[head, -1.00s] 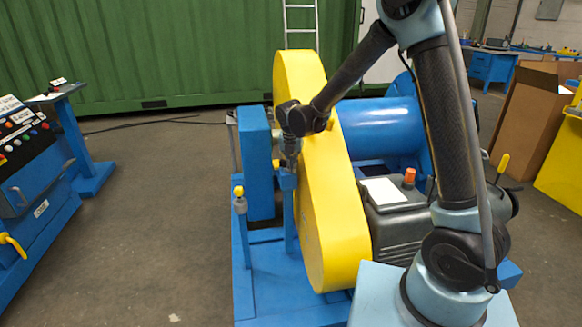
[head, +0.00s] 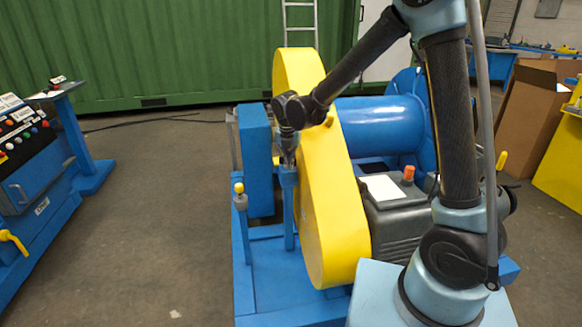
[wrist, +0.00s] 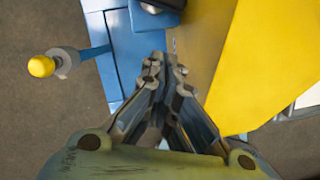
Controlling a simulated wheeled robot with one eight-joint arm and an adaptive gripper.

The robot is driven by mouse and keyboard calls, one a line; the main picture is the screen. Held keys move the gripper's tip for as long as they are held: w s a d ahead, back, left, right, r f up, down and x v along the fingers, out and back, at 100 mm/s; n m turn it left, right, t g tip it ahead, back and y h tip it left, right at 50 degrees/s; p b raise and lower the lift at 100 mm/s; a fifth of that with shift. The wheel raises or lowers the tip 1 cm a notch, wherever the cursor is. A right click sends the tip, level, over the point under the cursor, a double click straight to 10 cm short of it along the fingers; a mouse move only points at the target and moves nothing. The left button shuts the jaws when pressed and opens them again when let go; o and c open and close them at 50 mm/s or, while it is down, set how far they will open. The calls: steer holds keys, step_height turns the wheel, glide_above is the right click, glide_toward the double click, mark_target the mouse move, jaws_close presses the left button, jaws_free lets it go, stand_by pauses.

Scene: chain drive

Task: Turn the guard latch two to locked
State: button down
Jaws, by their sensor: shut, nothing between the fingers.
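The yellow chain guard (head: 335,210) stands upright on the machine and fills the right of the wrist view (wrist: 265,65). A yellow-knobbed latch lever (head: 239,188) sits on a blue post left of the guard; its knob also shows at the left of the wrist view (wrist: 41,66). A second blue post (head: 289,215) stands close to the guard, its top partly hidden by my gripper. I cannot tell which post carries guard latch two. My gripper (head: 289,163) points down at that second post's top, shut and empty, and shows in the wrist view (wrist: 165,65). Contact is unclear.
A blue upright block (head: 256,160) stands just behind the posts. A grey motor (head: 400,215) and a blue drum (head: 380,125) lie right of the guard. A control console (head: 35,165) is at the far left, with clear floor between.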

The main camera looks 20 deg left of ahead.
steer(key=v, duration=0.7)
steer(key=shift+m+t, duration=0.5)
steer(key=shift+t, duration=0.3)
steer(key=shift+w+a+r+x, duration=0.1)
steer(key=shift+w+a+x, duration=0.1)
steer(key=shift+x, duration=1.75)
steer(key=shift+w+a+r+x, duration=0.1)
steer(key=shift+w+a+x, duration=0.1)
steer(key=shift+x, duration=1.8)
steer(key=shift+w+a+r+x, duration=0.1)
steer(key=shift+w+a+x, duration=0.1)
steer(key=shift+x, duration=1.75)
steer(key=shift+f, duration=0.1)
steer(key=shift+s+a, duration=0.1)
steer(key=shift+a, duration=0.05)
